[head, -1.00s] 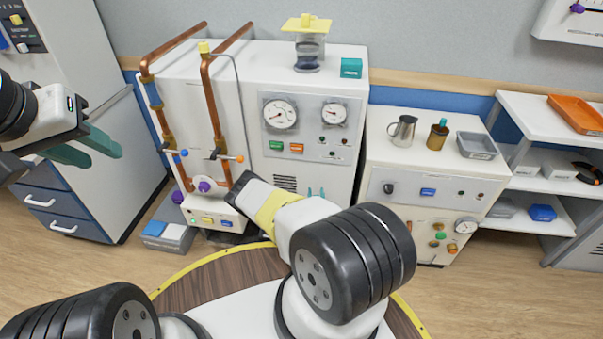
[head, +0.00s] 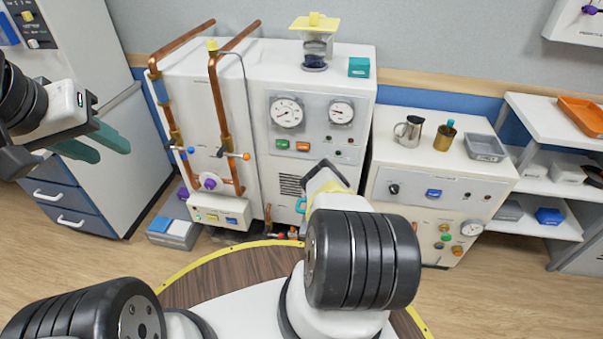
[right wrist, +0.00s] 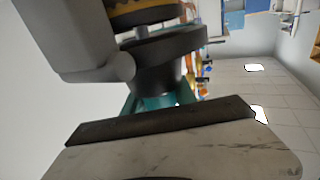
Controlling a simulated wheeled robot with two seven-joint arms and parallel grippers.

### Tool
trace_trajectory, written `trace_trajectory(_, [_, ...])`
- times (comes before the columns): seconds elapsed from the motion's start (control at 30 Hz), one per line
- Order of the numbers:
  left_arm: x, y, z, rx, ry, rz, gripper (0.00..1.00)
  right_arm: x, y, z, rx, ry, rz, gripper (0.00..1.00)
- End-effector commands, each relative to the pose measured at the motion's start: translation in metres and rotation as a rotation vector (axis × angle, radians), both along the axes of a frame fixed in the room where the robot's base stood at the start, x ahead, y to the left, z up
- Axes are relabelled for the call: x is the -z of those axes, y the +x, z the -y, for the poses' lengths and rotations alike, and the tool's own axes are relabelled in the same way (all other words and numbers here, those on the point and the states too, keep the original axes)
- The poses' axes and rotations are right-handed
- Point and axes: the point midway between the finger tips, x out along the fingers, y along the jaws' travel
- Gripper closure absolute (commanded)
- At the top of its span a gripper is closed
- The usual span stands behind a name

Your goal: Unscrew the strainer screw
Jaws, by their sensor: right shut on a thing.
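My left gripper (head: 94,145) is in the air at the left of the head view, its two teal fingers apart with nothing between them. My right arm reaches towards the white cabinet; its gripper is mostly hidden behind the arm in the head view. In the right wrist view the teal fingers of my right gripper (right wrist: 157,103) are closed around the lower end of a dark round part, apparently the strainer screw (right wrist: 155,82). This part sits below a dark disc with a yellow ring and beside a large grey body. The exact finger contact is partly hidden by the dark bar in front.
The white cabinet (head: 352,68) carries two gauges, copper pipes (head: 220,115) and a yellow-lidded glass vessel (head: 316,45). A lower cabinet (head: 395,170) with a metal jug (head: 408,130) and grey tray (head: 482,147) stands at the right. Open floor lies at the front right.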

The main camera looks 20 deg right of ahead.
Motion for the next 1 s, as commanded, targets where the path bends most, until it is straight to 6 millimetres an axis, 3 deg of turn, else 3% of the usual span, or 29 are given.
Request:
trace_trajectory(0.4, [0.0,0.0,0.0,0.0,0.0,0.0,0.64,-0.001,-0.005,-0.006,-0.322,-0.002,0.005,1.0])
trace_trajectory(1.0, [0.0,0.0,0.0,0.0,0.0,0.0,0.64,0.0,-0.009,-0.01,-0.486,-0.001,0.003,1.0])
